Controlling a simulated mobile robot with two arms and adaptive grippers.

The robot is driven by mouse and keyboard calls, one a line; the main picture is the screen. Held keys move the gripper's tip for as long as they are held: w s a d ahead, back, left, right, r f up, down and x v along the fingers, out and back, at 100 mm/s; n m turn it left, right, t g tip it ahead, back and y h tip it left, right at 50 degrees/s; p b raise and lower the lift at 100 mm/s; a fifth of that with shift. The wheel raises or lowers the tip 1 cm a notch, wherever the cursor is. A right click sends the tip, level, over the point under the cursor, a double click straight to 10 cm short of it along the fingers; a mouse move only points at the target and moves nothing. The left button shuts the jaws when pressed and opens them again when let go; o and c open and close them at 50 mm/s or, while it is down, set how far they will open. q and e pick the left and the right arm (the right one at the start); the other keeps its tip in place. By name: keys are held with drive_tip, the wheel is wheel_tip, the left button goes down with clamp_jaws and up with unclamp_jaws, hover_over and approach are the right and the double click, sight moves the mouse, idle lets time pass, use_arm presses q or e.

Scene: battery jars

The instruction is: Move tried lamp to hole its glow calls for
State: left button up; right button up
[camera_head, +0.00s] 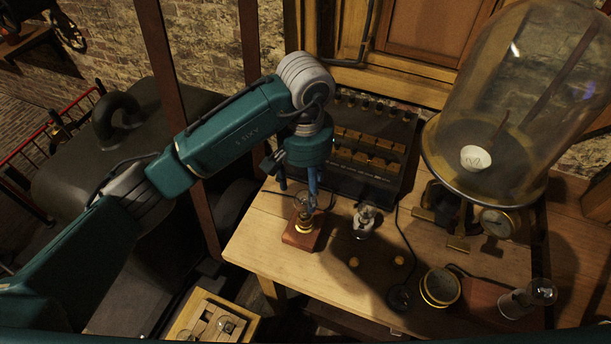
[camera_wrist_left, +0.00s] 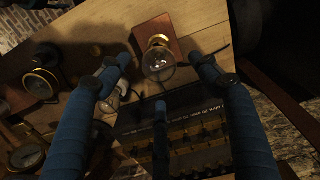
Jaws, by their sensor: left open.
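A clear glass lamp (camera_head: 304,207) stands upright in a brass socket on a small red-brown wooden block (camera_head: 301,240). In the left wrist view the lamp (camera_wrist_left: 158,66) shows between the spread blue fingers; I cannot make out a clear glow. My left gripper (camera_head: 300,192) points down, open, with its fingers around or just above the lamp; contact is not visible. My right gripper is not in view.
A dark rack (camera_head: 345,178) with rows of brass pieces stands behind the lamps. A large glass bell jar (camera_head: 530,100), gauge (camera_head: 497,223) and round brass dial (camera_head: 440,287) occupy the right. Another lamp (camera_head: 541,291) is at far right. A wooden tray (camera_head: 247,331) holds lamps, front left.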

sight(305, 207)
use_arm(q)
wheel_tip(305, 207, down, 8)
drive_tip(key=p, duration=0.2)
drive_tip(key=shift+p, duration=0.3)
drive_tip(key=shift+f, duration=0.4)
drive_tip(key=shift+c, duration=0.2)
drive_tip(key=c, duration=1.5)
drive_tip(key=n, duration=0.3)
drive_tip(key=shift+b, duration=0.35)
drive_tip(key=n, duration=0.3)
